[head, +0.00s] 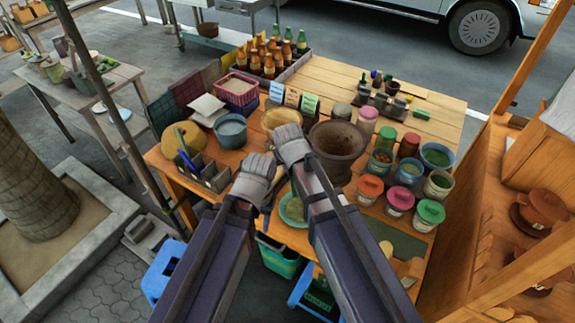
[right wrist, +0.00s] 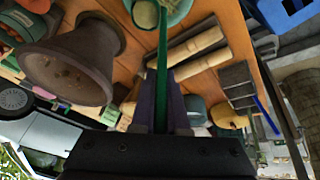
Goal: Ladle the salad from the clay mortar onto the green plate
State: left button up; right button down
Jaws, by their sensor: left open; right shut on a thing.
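The brown clay mortar (head: 352,133) stands on the wooden table, and it also shows at left in the right wrist view (right wrist: 108,52). The pale green plate (head: 291,214) lies near the table's front edge, partly behind my arms. My right gripper (head: 289,143) is just left of the mortar in the head view. In the right wrist view it is shut on a green ladle handle (right wrist: 162,75). The handle runs up to the plate's edge; whether the ladle head touches it I cannot tell. My left gripper (head: 262,170) is open, left of my right one. I cannot make out the salad in the mortar.
Lidded jars (head: 399,198) and bowls crowd the table right of the mortar. A bottle crate (head: 290,66) stands at the back. A grey-blue bowl (head: 231,130) and a dark divided holder (head: 207,174) are at left. Bare wood shows at the back right.

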jog(key=w+d+f+m+y+b, duration=0.1)
jog(key=d+f+y+b, duration=0.1)
jog(key=d+y+b, duration=0.4)
jog(key=w+d+f+m+g+y+b, duration=0.1)
jog(key=w+d+f+m+y+b, duration=0.1)
jog(key=d+y+b, duration=0.4)
jog(key=shift+d+f+g+y+b, duration=0.2)
jog(key=shift+d+g+y+b, duration=0.1)
jog(key=shift+d+b, duration=1.25)
jog(key=shift+d, duration=0.15)
jog(key=shift+r+p, duration=0.65)
jog(key=shift+p, duration=0.2)
jog(key=s+a+r+n+h+p, duration=0.1)
jog(key=a+h+p, duration=0.2)
jog(key=a+p, duration=0.1)
jog(key=a+r+n+t+h+p, duration=0.1)
jog(key=a+h+p, duration=0.3)
jog(key=a+p, duration=0.1)
jog(key=s+a+r+h+p, duration=0.1)
jog(key=a+r+h+p, duration=0.1)
jog(key=a+h+p, duration=0.2)
jog(key=shift+s+a+r+n+p, duration=0.1)
jog(key=shift+s+a+n+p, duration=0.25)
jog(key=shift+a+p, duration=0.35)
jog(key=shift+s+a+t+h, duration=0.1)
jog(key=shift+a+t+h, duration=0.2)
jog(key=shift+a+h, duration=0.5)
